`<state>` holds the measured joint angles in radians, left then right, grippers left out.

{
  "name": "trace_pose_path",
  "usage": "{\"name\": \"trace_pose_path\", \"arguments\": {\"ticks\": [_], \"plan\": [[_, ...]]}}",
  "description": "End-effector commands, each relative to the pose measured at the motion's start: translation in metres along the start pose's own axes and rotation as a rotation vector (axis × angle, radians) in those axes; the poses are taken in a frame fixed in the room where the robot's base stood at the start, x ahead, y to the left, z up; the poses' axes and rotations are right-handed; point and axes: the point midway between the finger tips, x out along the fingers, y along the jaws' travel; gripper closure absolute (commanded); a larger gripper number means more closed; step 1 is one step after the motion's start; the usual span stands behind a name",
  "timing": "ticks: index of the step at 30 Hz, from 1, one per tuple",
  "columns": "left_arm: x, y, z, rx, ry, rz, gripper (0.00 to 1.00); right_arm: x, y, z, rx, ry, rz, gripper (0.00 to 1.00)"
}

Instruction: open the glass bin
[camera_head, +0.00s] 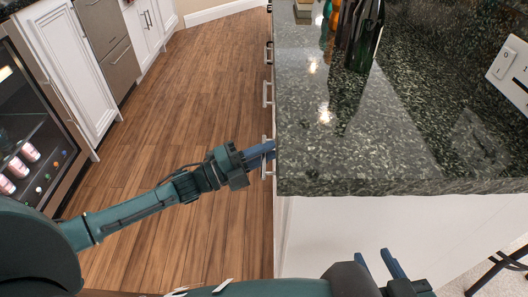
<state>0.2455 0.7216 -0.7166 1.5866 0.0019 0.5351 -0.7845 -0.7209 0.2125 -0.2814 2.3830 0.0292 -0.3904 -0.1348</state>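The glass bin itself cannot be picked out; no label or open bin shows. The counter's left face has several silver bar handles, seen steeply from above. My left gripper (262,151) reaches from the left to the nearest handle (268,165), just below the counter's edge. Its blue fingers are at this handle, with the tips partly hidden by the overhang, so I cannot tell whether they close on it. My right gripper (380,264) is at the bottom right, in front of the counter's white end panel, with its blue fingers apart and nothing between them.
The dark granite counter (300,120) overhangs the drawer fronts. Dark and coloured bottles (362,38) stand at its back. A glass-front drinks fridge (28,140) and white cabinets (62,55) line the left. The wooden floor (190,90) between is clear. Dark furniture legs (497,268) show at lower right.

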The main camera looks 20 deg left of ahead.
Motion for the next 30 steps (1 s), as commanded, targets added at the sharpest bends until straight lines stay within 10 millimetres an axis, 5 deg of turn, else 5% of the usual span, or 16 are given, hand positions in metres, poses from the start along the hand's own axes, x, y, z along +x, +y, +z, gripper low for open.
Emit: {"name": "trace_pose_path", "arguments": {"ticks": [6,22,30], "plan": [[0.000,0.000,0.000,0.000,0.000,0.000,0.99,0.000,0.000,0.000,-0.001,-0.001,-0.001,0.64],[-0.003,0.000,0.001,0.000,0.000,0.001,1.00,0.000,0.000,0.001,-0.002,-0.002,-0.002,0.64],[-0.042,-0.008,0.017,0.000,-0.003,0.005,1.00,-0.001,-0.001,0.000,0.001,-0.012,-0.005,0.64]]}}
